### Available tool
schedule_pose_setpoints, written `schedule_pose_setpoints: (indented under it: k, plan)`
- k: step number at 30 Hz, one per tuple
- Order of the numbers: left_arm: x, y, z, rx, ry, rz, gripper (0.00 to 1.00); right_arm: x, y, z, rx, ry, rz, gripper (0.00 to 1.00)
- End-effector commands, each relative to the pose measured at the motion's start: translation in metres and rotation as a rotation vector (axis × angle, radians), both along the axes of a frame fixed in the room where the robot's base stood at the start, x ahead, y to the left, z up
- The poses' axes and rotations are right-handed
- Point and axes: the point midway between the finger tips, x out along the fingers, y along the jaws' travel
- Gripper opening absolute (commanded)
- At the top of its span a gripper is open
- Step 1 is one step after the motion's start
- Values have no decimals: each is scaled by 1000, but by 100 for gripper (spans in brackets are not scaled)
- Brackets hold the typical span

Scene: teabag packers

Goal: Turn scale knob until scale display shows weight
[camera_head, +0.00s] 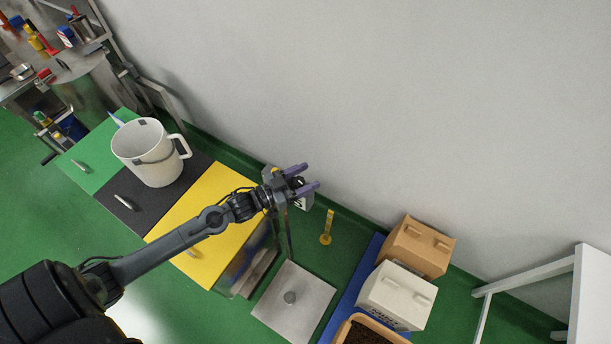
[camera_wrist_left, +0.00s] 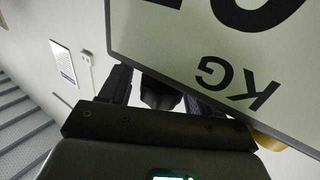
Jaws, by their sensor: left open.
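My left gripper is open at the display head. In the left wrist view the display (camera_wrist_left: 225,55) appears upside down and close, with "KG" and part of large dark digits. A dark rounded part (camera_wrist_left: 160,94), possibly the knob, sits between the fingers; I cannot tell whether they touch it. My right gripper is not in view.
A white jug (camera_head: 148,158) stands left on the green, black and yellow panels (camera_head: 205,215). A yellow scoop (camera_head: 326,228) is right of the display. A brown box (camera_head: 420,245) and white box (camera_head: 396,297) stand at the right. The grey wall (camera_head: 380,90) is close behind.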

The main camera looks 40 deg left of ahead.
Motion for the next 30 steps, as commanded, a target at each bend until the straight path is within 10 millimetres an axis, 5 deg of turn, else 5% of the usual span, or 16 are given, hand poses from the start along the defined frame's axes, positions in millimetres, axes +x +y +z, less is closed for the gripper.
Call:
schedule_pose_setpoints:
  k: [11, 21, 30]
  plan:
    - [4, -2, 0, 0, 1, 0, 62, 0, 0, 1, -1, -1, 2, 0]
    - [4, -2, 0, 0, 0, 0, 12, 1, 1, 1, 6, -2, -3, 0]
    - [4, -1, 2, -2, 0, 37, 11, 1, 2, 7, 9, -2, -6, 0]
